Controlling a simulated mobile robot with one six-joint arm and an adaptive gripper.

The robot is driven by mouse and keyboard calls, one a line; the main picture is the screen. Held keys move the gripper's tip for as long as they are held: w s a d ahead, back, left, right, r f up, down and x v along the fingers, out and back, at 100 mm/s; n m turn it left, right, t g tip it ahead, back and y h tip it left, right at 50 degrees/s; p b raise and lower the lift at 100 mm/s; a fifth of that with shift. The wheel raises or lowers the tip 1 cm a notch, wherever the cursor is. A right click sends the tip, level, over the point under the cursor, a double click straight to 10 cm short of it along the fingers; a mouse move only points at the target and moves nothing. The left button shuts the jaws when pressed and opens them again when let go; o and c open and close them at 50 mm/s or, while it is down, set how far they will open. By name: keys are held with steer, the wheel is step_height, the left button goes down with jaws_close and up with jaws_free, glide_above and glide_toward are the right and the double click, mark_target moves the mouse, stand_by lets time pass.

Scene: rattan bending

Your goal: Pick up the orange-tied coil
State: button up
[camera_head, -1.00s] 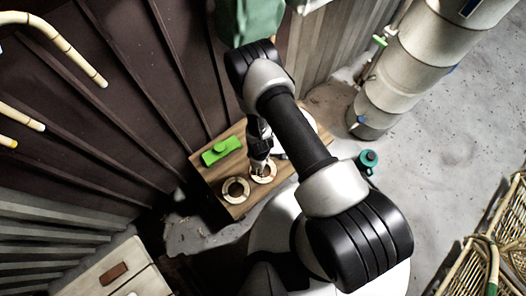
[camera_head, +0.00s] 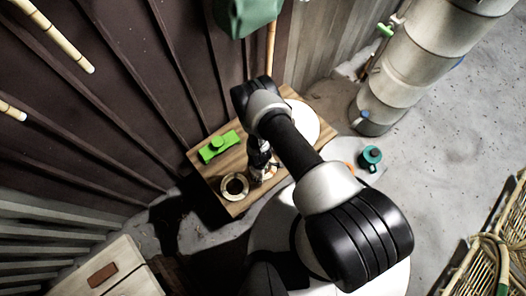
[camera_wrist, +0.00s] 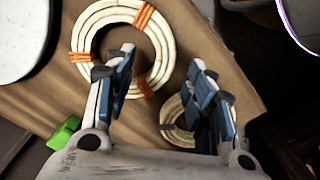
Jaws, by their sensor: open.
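The orange-tied coil (camera_wrist: 158,55) is a pale ring with orange bindings, lying flat on the wooden table (camera_head: 208,170) in the wrist view. In the head view the coil (camera_head: 270,174) is partly hidden by my gripper (camera_head: 260,172). My gripper (camera_wrist: 162,75) is open, with blue-padded fingers. In the wrist view its left finger overlaps the coil's hole and inner rim, and its right finger is outside the ring. I cannot tell whether the fingers touch the coil.
A second coil (camera_head: 235,187) with a dark tie lies close by; it is partly behind the right finger in the wrist view (camera_wrist: 172,130). A green object (camera_head: 220,147) and a white round thing (camera_head: 303,118) are on the table. A ribbed wall (camera_head: 150,90) stands behind.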

step_height(320, 180, down, 4)
steer(key=shift+a+r+b, duration=0.15)
steer(key=shift+b, duration=0.5)
steer(key=c, duration=1.1)
steer(key=shift+r, duration=0.2)
steer(key=shift+c, duration=0.2)
